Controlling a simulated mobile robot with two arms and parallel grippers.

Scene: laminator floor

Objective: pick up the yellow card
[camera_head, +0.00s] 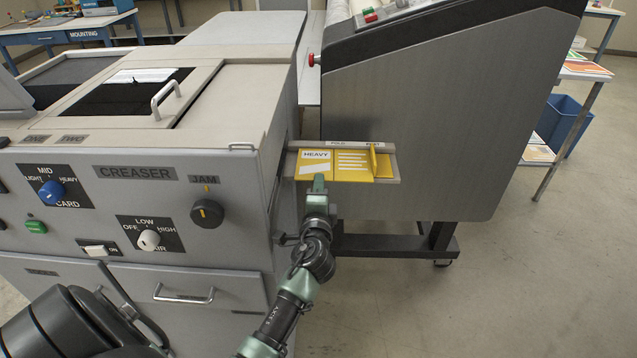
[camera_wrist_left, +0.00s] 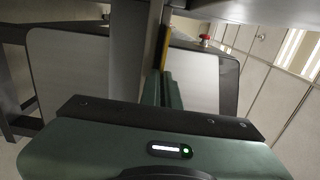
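The yellow card (camera_head: 315,168) lies flat on a small grey ledge (camera_head: 391,179) on the right side of the creaser; its left part carries a white HEAVY label. Lined yellow print and a small upright yellow piece sit to its right. My left gripper (camera_head: 319,184) has its fingertips at the card's front edge, below the HEAVY label. In the left wrist view the green fingers (camera_wrist_left: 165,88) are close together, in line with a thin yellow strip (camera_wrist_left: 164,46) seen edge-on. Whether they grip it is unclear. My right gripper is out of view.
The creaser (camera_head: 140,172) with knobs and a drawer stands left of the ledge. A large grey machine (camera_head: 430,120) stands close behind and right of it. A blue bin (camera_head: 563,125) and a side table are at far right. The floor at front right is clear.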

